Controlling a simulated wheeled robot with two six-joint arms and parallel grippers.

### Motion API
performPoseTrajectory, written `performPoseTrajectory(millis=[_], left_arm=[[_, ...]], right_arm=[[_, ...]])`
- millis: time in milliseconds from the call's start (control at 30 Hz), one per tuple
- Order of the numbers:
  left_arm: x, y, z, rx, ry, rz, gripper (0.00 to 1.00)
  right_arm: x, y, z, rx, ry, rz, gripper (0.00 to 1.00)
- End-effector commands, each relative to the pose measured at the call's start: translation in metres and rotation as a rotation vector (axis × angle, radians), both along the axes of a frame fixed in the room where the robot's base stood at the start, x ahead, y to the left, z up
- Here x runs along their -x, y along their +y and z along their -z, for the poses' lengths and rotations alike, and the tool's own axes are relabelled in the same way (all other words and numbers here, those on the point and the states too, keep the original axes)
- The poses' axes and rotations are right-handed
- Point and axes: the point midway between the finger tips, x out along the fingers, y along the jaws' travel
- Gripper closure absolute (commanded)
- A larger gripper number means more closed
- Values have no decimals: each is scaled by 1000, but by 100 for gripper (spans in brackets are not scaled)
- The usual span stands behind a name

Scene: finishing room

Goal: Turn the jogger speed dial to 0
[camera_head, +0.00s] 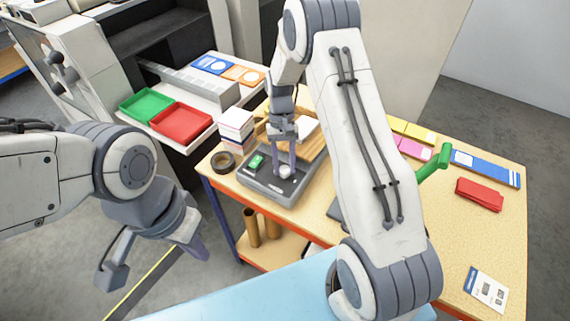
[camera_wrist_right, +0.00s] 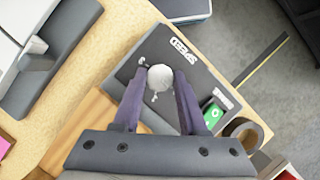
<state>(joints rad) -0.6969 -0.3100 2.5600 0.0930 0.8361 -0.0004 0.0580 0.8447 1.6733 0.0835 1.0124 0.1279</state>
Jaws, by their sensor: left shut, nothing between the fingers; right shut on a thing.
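The jogger control panel (camera_head: 262,183) is a dark grey box on the wooden table. In the right wrist view its panel (camera_wrist_right: 208,72) shows white SPEED lettering and a green button (camera_wrist_right: 211,115). The speed dial (camera_head: 286,172) is a round whitish knob, also seen in the right wrist view (camera_wrist_right: 160,84). My right gripper (camera_head: 285,165) points down over the panel, and its purple fingers are shut on the dial, one on each side. I cannot read the dial's setting. My left gripper (camera_head: 199,251) is shut and empty, low at the left, away from the panel.
A tape roll (camera_head: 223,162) and a paper stack (camera_head: 235,127) are beside the panel. Green (camera_head: 146,105) and red (camera_head: 181,122) trays stand at the back left. A green-handled tool (camera_head: 434,164) and a red folded item (camera_head: 479,194) lie to the right. The table's front right is mostly clear.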

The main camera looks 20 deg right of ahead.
Motion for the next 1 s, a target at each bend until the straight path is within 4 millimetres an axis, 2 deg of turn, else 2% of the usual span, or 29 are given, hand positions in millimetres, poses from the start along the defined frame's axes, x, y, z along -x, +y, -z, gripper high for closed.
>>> performPoseTrajectory(millis=[300, 800, 833, 900, 1000], left_arm=[[0, 0, 0, 0, 0, 0, 100], [0, 0, 0, 0, 0, 0, 100], [0, 0, 0, 0, 0, 0, 100], [0, 0, 0, 0, 0, 0, 100], [0, 0, 0, 0, 0, 0, 100]], right_arm=[[-1, 1, -1, 0, -3, -106, 100], [-1, 0, -1, 1, -3, -122, 100], [-1, 0, -1, 1, -3, -122, 51], [-1, 0, -1, 1, -3, -122, 28], [-1, 1, 0, 0, -2, -121, 28]])
